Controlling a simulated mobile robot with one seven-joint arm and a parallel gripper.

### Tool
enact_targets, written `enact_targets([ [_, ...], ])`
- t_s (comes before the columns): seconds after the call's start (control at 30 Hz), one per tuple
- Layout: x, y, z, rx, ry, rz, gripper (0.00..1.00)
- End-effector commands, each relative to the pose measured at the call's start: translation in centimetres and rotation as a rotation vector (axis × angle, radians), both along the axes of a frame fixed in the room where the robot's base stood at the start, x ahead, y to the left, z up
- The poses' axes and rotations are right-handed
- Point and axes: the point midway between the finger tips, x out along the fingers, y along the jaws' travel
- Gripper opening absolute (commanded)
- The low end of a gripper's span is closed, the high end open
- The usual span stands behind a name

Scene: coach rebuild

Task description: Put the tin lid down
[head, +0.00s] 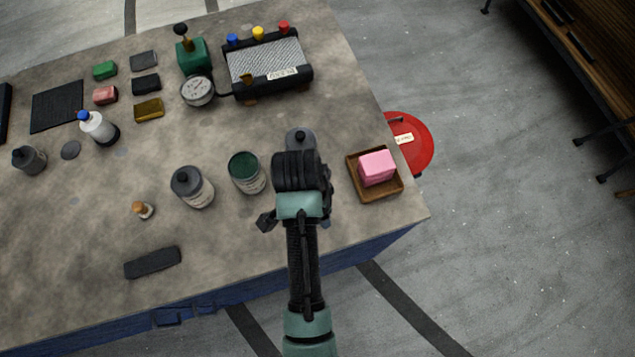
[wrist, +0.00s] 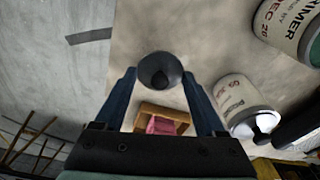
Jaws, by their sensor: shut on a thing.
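The tin lid (head: 300,139) is a round grey disc with a dark knob. In the head view it shows just beyond my gripper (head: 299,154), above the table between the open tin and the wooden tray. In the wrist view the lid (wrist: 160,70) is held between the two blue fingertips of my gripper (wrist: 159,78). The open tin (head: 247,173), green inside, stands left of my gripper. My wrist hides the fingers in the head view. I cannot tell the lid's exact height above the table.
A wooden tray (head: 391,190) with a pink block (head: 377,167) is right of my gripper, near the table's corner. A lidded tin (head: 193,188) and a small orange-topped item (head: 143,210) stand to the left. A gauge (head: 198,91) is farther back. Bare tabletop lies behind the lid.

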Motion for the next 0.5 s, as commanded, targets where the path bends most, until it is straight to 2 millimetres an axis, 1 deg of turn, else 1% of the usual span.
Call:
enact_targets([
  [0.2,-0.1,0.0,-2.9,-0.001,0.003,-0.001,0.2],
  [0.3,0.0,0.0,-4.0,-0.001,0.002,-0.001,0.2],
  [0.4,0.0,0.0,-4.4,-0.001,-0.001,-0.001,0.2],
  [0.5,0.0,0.0,-4.3,0.0,-0.001,-0.001,0.2],
])
